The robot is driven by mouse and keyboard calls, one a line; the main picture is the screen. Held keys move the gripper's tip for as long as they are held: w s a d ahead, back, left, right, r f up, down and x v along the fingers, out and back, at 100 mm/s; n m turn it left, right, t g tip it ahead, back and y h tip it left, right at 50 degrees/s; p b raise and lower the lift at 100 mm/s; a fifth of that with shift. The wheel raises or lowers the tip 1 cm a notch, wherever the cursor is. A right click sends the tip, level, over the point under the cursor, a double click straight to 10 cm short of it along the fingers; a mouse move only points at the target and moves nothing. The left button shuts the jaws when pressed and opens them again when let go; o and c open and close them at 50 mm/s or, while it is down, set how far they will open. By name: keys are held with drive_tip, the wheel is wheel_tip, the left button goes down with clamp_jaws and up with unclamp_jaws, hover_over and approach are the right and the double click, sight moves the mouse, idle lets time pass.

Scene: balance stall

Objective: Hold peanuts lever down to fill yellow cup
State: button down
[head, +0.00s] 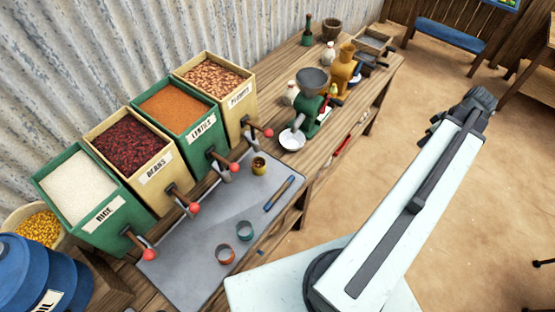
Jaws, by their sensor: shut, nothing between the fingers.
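The peanuts bin (214,80) is the cream box at the far end of the row of bins. Its lever ends in a red knob (268,132) that sticks out over the bench. The yellow cup (259,166) stands on the grey mat, below and beside the peanuts spout; I cannot tell whether it is directly under it. My gripper (472,103) is at the end of my raised arm on the right, over the floor, well away from the levers. Its fingers are dark, small and shut, with nothing seen in them.
Bins of lentils (183,112), beans (130,145) and rice (78,190) each have red-knobbed levers. A green grinder (308,105) stands beyond the peanuts lever.

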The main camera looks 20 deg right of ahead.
drive_tip(key=shift+s+d, duration=0.1)
wheel_tip(320, 180, down, 9)
drive_tip(key=b, duration=0.8)
drive_tip(key=shift+r, duration=0.2)
idle(1.7)
wheel_tip(320, 180, up, 8)
drive_tip(key=p, duration=0.8)
drive_tip(key=shift+r, duration=0.25)
